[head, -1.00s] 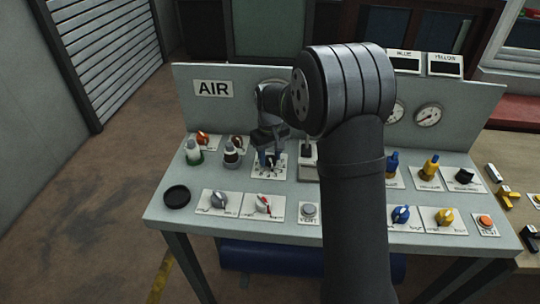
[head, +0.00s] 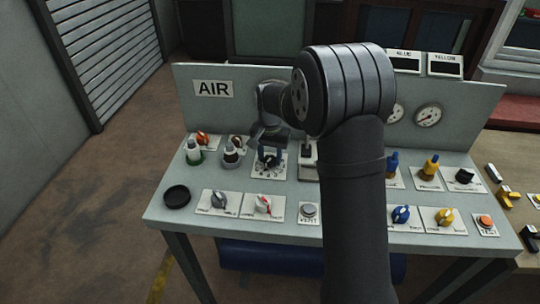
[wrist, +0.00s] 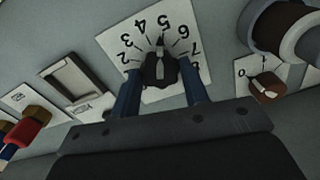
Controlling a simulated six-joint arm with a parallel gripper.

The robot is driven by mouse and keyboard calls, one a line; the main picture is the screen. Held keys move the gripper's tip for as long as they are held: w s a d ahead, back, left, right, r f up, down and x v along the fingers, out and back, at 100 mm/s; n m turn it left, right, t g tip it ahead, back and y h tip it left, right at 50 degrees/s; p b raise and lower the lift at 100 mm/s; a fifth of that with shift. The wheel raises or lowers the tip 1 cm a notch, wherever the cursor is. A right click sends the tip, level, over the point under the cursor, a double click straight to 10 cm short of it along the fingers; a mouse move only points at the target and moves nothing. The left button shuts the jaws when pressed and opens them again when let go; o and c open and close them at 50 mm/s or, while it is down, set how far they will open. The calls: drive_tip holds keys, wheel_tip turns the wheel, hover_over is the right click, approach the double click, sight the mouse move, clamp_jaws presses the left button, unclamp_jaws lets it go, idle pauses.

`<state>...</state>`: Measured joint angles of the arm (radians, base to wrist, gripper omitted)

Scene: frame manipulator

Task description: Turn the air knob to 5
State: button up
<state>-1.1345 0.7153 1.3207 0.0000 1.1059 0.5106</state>
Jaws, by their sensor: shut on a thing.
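The air knob (wrist: 160,68) is black with a light pointer mark, on a white dial plate (wrist: 191,48) with black numbers. The plate appears inverted in the wrist view, with the 4, 5 and 6 along its top side. The pointer faces the 5, or very close to it. My gripper (wrist: 161,84) is shut on the knob, with one blue finger on each side. In the head view my gripper (head: 269,156) is over the same plate (head: 268,173), below the AIR sign (head: 213,88); the knob is mostly hidden there by the fingers.
A bottle-like fitting (head: 232,152) stands close left of my gripper, and a lever plate (head: 309,160) close right. More knobs line the front, including a red-and-white one (head: 263,203). The upright panel (head: 240,105) rises behind. My arm hides the panel's middle.

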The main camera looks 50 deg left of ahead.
sight(270, 159)
drive_tip(key=shift+m, duration=0.6)
drive_tip(key=o, duration=1)
drive_tip(key=shift+c, duration=0.2)
wheel_tip(270, 159, up, 18)
drive_tip(key=shift+f, duration=0.25)
drive_tip(key=shift+f, duration=0.1)
wheel_tip(270, 159, down, 17)
drive_tip(key=shift+f, duration=0.15)
idle(0.4)
